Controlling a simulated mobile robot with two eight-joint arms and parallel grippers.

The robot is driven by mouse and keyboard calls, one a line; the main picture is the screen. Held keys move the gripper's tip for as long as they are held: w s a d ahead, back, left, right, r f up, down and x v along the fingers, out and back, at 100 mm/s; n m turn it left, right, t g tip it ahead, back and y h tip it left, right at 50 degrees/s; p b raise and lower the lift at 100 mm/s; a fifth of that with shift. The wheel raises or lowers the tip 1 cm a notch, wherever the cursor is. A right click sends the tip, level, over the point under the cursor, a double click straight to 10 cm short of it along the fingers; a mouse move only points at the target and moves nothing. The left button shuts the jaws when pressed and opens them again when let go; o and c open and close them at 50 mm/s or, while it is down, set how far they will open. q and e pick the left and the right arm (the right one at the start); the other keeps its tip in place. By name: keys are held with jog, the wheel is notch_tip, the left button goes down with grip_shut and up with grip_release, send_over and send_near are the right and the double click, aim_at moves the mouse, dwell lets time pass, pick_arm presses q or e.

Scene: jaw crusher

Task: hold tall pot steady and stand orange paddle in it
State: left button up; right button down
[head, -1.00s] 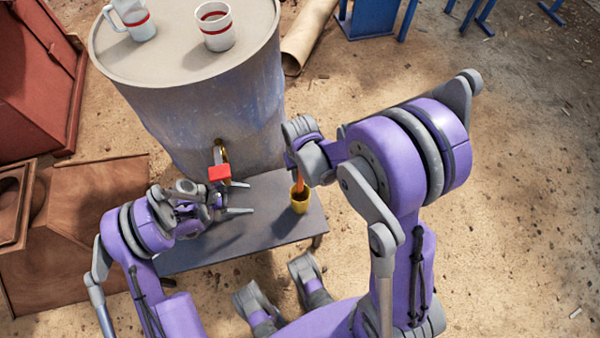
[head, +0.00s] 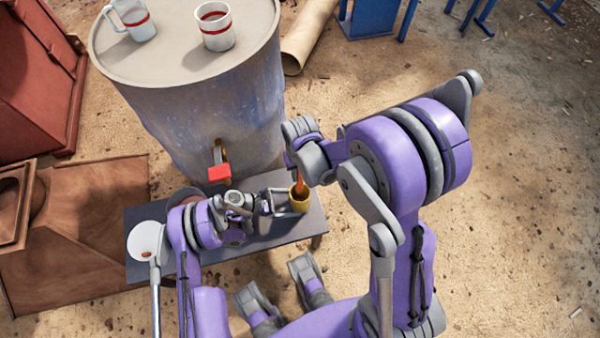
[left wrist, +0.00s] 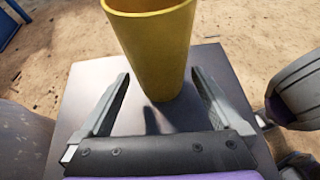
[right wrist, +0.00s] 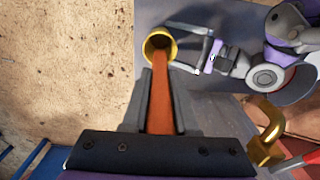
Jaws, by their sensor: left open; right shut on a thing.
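The tall yellow pot (head: 299,203) stands upright near the right end of the grey bench; it also shows large in the left wrist view (left wrist: 158,50). My left gripper (head: 283,202) is open, its fingers on either side of the pot; in the left wrist view (left wrist: 160,88) gaps show between fingers and pot. My right gripper (right wrist: 160,80) is shut on the orange paddle (right wrist: 164,95), above the pot. The paddle's far end reaches the pot's mouth (right wrist: 159,46) and appears inside it; how deep is hidden. The head view shows the paddle (head: 300,180) too.
A large metal drum (head: 205,110) with a red-handled brass tap (head: 220,173) stands behind the bench (head: 283,228). Two mugs (head: 216,27) are on the drum. A white plate (head: 146,240) lies at the bench's left end. Brown boxes (head: 80,240) stand left.

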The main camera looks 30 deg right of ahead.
aim_at(300, 199)
pick_arm(q)
jog(key=shift+x, duration=1.4)
jog(key=c, duration=0.8)
